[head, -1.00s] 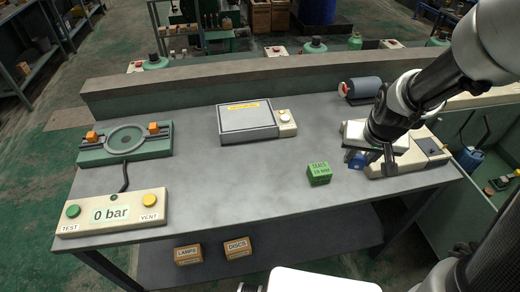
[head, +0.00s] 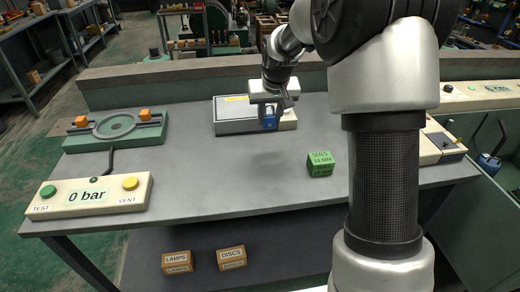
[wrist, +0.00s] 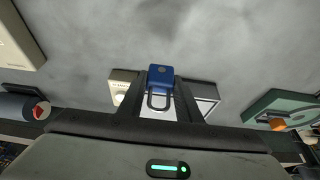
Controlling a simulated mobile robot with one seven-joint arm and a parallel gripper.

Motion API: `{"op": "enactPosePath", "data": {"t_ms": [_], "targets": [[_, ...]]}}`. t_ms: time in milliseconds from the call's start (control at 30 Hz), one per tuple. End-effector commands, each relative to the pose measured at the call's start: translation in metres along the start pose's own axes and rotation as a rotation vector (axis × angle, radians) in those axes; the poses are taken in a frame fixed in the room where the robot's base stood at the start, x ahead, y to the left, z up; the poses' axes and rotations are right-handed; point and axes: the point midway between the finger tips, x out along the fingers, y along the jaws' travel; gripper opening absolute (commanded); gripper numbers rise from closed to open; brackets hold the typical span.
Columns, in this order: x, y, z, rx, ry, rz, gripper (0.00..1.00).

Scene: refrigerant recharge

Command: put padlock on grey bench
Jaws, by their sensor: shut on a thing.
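The blue padlock (wrist: 160,75) is between the two fingers of my gripper (wrist: 160,97) in the wrist view, with its grey shackle pointing back toward the palm. In the head view the padlock (head: 270,119) shows as a small blue patch below my gripper (head: 270,108). My gripper is shut on it and holds it above the bench, in front of the flat grey-topped device in the picture. The grey bench (head: 230,180) has a wide bare top. The exact height of the padlock above it is hard to tell.
A green SEALS box (head: 320,163) stands right of the bare middle. A 0 bar panel (head: 90,196) and a green clamp fixture (head: 115,132) are at the left. The flat device (head: 232,122) sits at the back. My arm hides much of the bench's right side.

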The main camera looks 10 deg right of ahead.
Motion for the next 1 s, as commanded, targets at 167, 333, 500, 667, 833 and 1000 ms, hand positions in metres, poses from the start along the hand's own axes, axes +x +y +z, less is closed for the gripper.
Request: {"op": "enactPosePath", "data": {"t_ms": [167, 333, 500, 667, 833, 1000], "targets": [[0.025, 0.0, 0.009, 0.0, -0.003, 0.0, 0.06], [0.045, 0.0, 0.018, -0.001, -0.001, 0.0, 0.06], [0.064, 0.0, 0.026, -0.001, -0.003, 0.0, 0.06], [0.088, 0.0, 0.035, -0.001, -0.001, 0.0, 0.06], [0.09, 0.0, 0.036, -0.001, 0.001, 0.0, 0.06], [0.092, 0.0, 0.037, -0.001, 0.001, 0.0, 0.06]]}}
